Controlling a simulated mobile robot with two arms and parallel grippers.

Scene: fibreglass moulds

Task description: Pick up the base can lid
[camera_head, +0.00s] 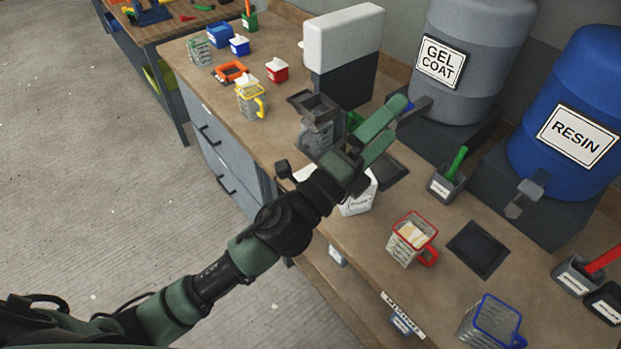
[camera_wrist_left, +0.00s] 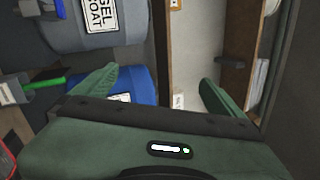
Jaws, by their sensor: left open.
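My left gripper (camera_head: 388,124) reaches over the workbench from the left, its green fingers apart and empty. It points towards the grey gel coat drum. In the left wrist view the fingers of the left gripper (camera_wrist_left: 160,84) also stand wide apart, with no object between them. A white can (camera_head: 357,201) with dark writing stands on the bench below my left wrist. The wrist hides much of its top, and I cannot make out a lid on it for sure. My right gripper is not in view.
The gel coat drum (camera_head: 470,55) and blue resin drum (camera_head: 570,115) stand at the back right. A red-rimmed jug (camera_head: 408,240), a blue-rimmed jug (camera_head: 487,322) and a grey pot (camera_head: 446,185) with a green handle stand nearby. A white-and-black box (camera_head: 342,50) stands behind my gripper.

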